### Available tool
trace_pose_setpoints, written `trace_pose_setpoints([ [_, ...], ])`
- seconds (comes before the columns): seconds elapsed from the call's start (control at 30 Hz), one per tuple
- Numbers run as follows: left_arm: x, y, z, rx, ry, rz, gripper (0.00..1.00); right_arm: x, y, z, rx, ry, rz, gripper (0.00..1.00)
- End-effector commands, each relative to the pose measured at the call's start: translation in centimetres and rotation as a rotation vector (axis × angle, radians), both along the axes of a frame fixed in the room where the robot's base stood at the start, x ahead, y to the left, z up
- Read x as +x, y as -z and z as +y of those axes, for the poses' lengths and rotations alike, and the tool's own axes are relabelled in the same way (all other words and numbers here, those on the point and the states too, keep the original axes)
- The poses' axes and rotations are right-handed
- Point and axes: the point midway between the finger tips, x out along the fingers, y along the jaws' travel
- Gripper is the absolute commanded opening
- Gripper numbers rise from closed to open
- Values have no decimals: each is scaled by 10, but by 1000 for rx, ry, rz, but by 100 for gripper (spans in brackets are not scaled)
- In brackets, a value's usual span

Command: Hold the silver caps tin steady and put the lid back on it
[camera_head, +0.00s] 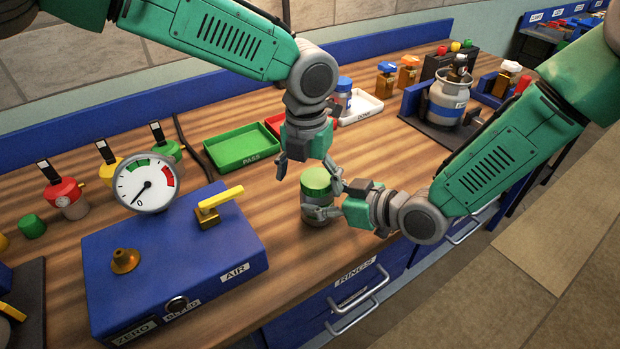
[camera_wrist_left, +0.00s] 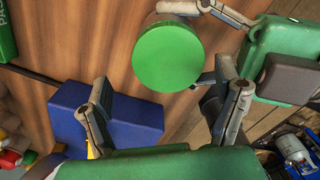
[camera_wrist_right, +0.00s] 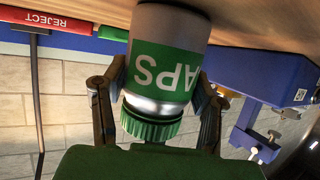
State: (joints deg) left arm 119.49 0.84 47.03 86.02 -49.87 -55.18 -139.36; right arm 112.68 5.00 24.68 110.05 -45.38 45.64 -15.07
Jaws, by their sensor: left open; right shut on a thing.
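The silver caps tin (camera_head: 318,213) stands upright near the front edge of the bench. Its green label, reading "APS" in part, shows inverted in the right wrist view (camera_wrist_right: 165,75). The ribbed green lid (camera_head: 316,180) sits on top of the tin; I cannot tell whether it is fully seated. It appears as a green disc in the left wrist view (camera_wrist_left: 167,55). My right gripper (camera_head: 338,198) is shut around the tin's side, below the lid. My left gripper (camera_head: 308,172) points down over the lid with its fingers spread, not gripping it.
A blue box (camera_head: 170,260) with a gauge (camera_head: 146,184) and a yellow-handled valve stands left of the tin. Behind are a green PASS tray (camera_head: 241,147), a red tray (camera_head: 273,124) and a white DONE tray (camera_head: 362,106). A gas cylinder (camera_head: 449,100) stands at the right.

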Motion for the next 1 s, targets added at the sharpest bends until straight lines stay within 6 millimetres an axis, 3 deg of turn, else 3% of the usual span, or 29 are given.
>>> trace_pose_setpoints([
  [0.33, 1, -41, -1, -2, 0, -2, 84, -1, 1, 1, 0, -4, 2, 0],
  [0.6, 0, -44, -1, -2, 0, 0, 84, -1, 0, 1, 2, -4, 1, 0],
  [0.63, 0, -44, -1, -2, 0, 0, 73, -1, 0, 1, 2, -4, 1, 0],
  [0.73, 0, -44, -1, -2, -22, 0, 72, -1, 0, 1, 1, -3, 0, 0],
  [0.87, 1, -46, -2, -2, -148, 4, 72, -1, 0, 1, 1, -3, 0, 0],
  [1.0, 2, -49, -2, 2, -421, 11, 72, -1, 0, 1, 1, -3, 0, 0],
])
